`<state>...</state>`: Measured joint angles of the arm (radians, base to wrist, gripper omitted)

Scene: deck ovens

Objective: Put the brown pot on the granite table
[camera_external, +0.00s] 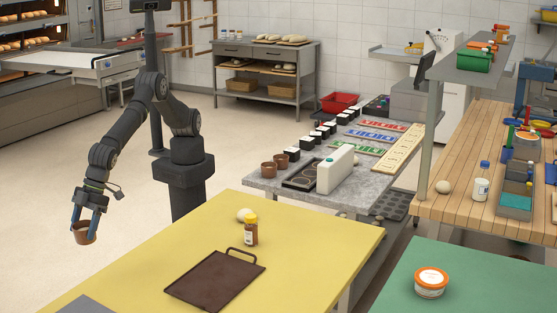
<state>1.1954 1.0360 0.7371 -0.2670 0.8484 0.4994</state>
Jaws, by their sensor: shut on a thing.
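A brown pot (84,236) hangs in the air at the lower left, over the floor. My gripper (85,226) points down and is shut on this pot, with its blue fingers on either side of it. The grey granite table (350,190) stands right of centre, behind the yellow table and well to the right of my gripper. Two other brown pots stand on its left end, one nearer the left edge (268,169) and one just behind it (281,160).
The granite table also carries a white carton (335,169), a dark tray (300,177) and several small dark-and-white boxes. A yellow table (320,245) in front holds a brown tray (215,283), a jar (250,230) and a pale round thing (244,214). A green table (470,280) is at right.

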